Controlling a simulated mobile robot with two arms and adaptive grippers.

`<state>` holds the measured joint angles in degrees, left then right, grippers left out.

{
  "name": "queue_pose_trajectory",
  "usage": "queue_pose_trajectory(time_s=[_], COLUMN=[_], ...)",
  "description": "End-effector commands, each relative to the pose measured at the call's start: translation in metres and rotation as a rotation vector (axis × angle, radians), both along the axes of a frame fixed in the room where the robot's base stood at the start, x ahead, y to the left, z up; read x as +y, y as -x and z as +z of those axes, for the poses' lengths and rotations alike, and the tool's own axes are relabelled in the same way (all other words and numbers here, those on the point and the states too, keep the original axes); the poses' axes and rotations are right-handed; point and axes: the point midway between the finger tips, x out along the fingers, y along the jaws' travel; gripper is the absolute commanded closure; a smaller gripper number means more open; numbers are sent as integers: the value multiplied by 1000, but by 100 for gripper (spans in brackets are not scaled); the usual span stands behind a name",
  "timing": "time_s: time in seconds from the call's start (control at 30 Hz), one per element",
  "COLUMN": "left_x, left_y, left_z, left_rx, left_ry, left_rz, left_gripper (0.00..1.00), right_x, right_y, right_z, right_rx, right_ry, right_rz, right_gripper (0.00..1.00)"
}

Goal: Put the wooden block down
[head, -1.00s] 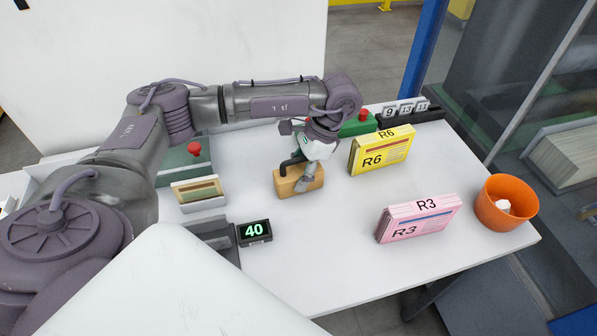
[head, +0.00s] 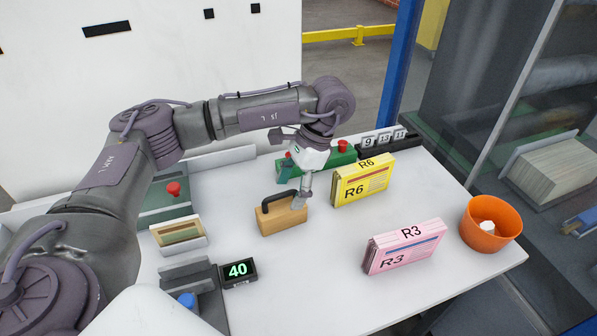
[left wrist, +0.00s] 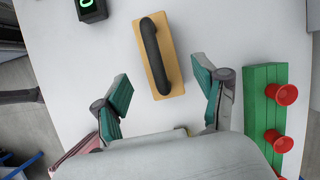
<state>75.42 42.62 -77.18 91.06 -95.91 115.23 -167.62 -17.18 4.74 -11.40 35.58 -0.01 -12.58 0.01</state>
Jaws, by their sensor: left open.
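The wooden block (head: 283,220) with a black handle on top rests flat on the white table, near its middle in the head view. It also shows in the left wrist view (left wrist: 171,74), lying beyond and between the spread fingers. My left gripper (head: 298,190) is open and empty, just behind and right of the block. In the left wrist view, the teal pads of the left gripper (left wrist: 161,78) are well apart, with a gap to the handle. My right gripper is not in view.
A yellow R6 stack (head: 363,182) and a pink R3 stack (head: 404,247) stand to the right. An orange bin (head: 490,225) is at the right edge. A display reading 40 (head: 239,272) is front left. A green box with red buttons (head: 318,160) is behind.

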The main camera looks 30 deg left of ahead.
Motion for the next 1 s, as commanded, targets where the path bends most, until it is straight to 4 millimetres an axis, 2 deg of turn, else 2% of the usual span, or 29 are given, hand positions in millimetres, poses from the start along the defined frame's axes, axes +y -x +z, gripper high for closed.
queue_pose_trajectory(time_s=[0.03,0.1,0.33,1.0], left_x=[-2,-5,-12,-13], left_y=[-5,-9,-17,-18], left_z=[13,25,50,54], left_rx=[-7,-5,-1,1], left_ry=[-2,-2,-1,-1], left_rz=[1,1,1,1], left_gripper=[29,29,29,29], right_x=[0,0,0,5], right_y=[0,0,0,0], right_z=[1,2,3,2], right_rx=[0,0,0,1], right_ry=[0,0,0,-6], right_rz=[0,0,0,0], right_gripper=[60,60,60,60])
